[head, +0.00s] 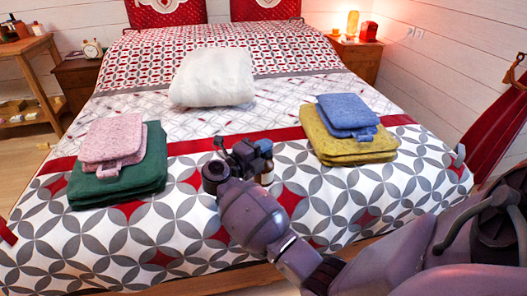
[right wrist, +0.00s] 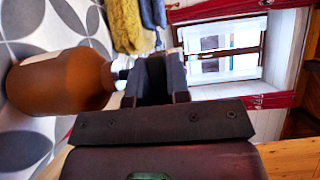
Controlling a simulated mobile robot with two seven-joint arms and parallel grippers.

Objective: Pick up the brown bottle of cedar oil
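The brown bottle (right wrist: 65,80) is large at the left of the right wrist view, with a white label at its far left end. Its narrow pale neck (right wrist: 121,66) points at the fingers of my right gripper (right wrist: 158,82) and meets the dark finger edge. The dark fingers hide the top of the neck, so I cannot tell whether they hold it. In the head view my right gripper (head: 246,156) is over the middle of the bed, with a small brown part of the bottle (head: 267,166) at its right side. My left gripper is not in view.
The bed (head: 330,215) carries pink and green folded towels (head: 112,140) at left, blue and yellow ones (head: 350,115) at right, and a white pillow (head: 212,78) behind. A nightstand with a glowing lamp (head: 352,24) stands at back right. Bedding between the towel stacks is mostly clear.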

